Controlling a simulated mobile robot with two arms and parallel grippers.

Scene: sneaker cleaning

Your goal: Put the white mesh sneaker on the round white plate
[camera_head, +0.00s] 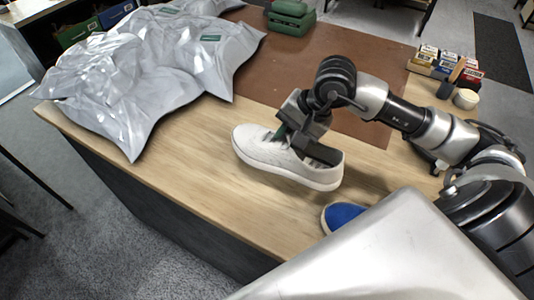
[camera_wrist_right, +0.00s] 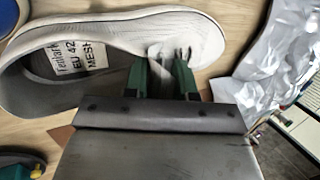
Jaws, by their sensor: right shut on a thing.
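The white mesh sneaker (camera_head: 265,152) is in the middle of the head view, over the wooden table, its toe to the left. My right gripper (camera_head: 293,140) reaches down to it from above and is shut on its upper near the tongue. In the right wrist view the green fingers (camera_wrist_right: 162,78) pinch the sneaker (camera_wrist_right: 110,32) beside the laces. A label inside the shoe reads "EU 42 MESH". I cannot tell for sure whether the sole touches the table. I see no round white plate. My left gripper is not in view.
A blue shoe (camera_head: 342,215) lies at the near edge, partly hidden by a grey surface of mine. A crumpled silver bag (camera_head: 150,65) covers the table's left. A brown mat (camera_head: 290,50), a green case (camera_head: 291,14) and small boxes (camera_head: 425,55) lie further back.

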